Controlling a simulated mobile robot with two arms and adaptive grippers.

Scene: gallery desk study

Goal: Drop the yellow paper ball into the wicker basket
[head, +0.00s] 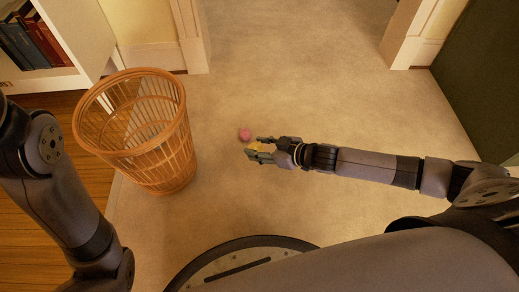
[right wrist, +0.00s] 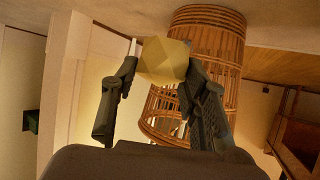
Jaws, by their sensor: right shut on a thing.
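The yellow paper ball (right wrist: 165,60) is held between the fingertips of my right gripper (right wrist: 163,82) in the right wrist view. In the head view the right gripper (head: 259,148) is to the right of the basket, and the ball (head: 256,147) shows only partly between the fingers. The wicker basket (head: 158,150) stands upright on the floor at the left, with an open top. The gripper and ball are apart from it, to the right of its rim. The basket also shows behind the ball in the right wrist view (right wrist: 208,30). My left gripper is out of view.
A pink ball (head: 245,134) shows just beyond the right gripper, seemingly on the pale carpet (head: 300,60). A white bookshelf (head: 70,50) with books stands behind the basket at the left. The carpet between basket and right gripper is clear. A dark green panel (head: 490,80) stands at the right.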

